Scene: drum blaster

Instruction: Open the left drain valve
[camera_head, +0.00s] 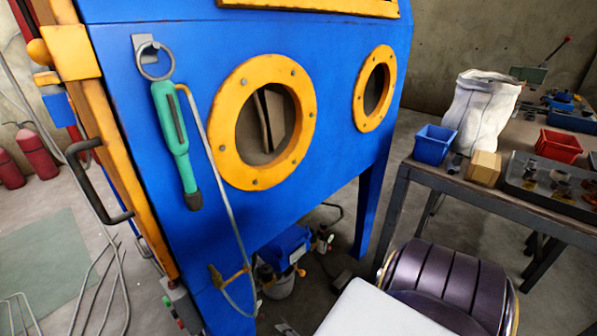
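The blue blasting cabinet (300,30) fills the middle of the view, with two round orange-rimmed ports. Under it, low between its legs, is a blue unit (286,243) with small fittings (323,240) on its right side. A small orange lever-like fitting (232,277) sits at the front left leg, where a thin hose runs down to it. I cannot tell which of these is the left drain valve, or whether any valve is open or shut. Neither of my grippers is in view.
A green-handled blast tool (175,140) hangs on the cabinet front. A dark ribbed drum (445,285) stands at the lower right. A workbench (470,190) with bins and a white sack (482,112) is on the right. Loose hoses and red extinguishers (38,155) are on the left.

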